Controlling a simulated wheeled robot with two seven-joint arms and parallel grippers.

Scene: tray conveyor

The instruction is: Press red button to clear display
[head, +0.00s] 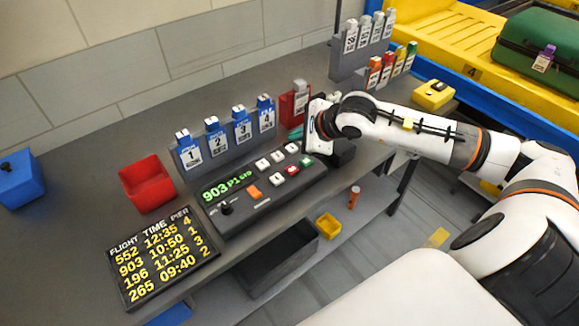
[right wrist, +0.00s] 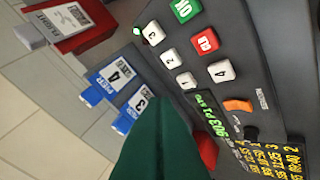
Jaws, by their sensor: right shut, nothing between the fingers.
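The dark control panel (head: 265,190) lies on the grey counter. Its green display (head: 227,186) reads 903 P1 STD. The red button (head: 292,169) sits among white number buttons beside a green button (head: 306,162). In the right wrist view the red button (right wrist: 205,41) is marked CL, with the green OK button (right wrist: 185,9) next to it. My right gripper (head: 297,133) is above the far right part of the panel, its green fingers shut and empty. In the right wrist view the fingers (right wrist: 160,112) cover part of the panel's edge and are apart from the red button. My left gripper is not in view.
Blue numbered tags (head: 214,139) stand in a grey rack behind the panel, with a red tag holder (head: 293,103) to their right. A red bin (head: 147,184), a blue box (head: 19,178) and a flight board (head: 163,256) are at left. A yellow conveyor tray (head: 450,45) carries a green suitcase (head: 545,52).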

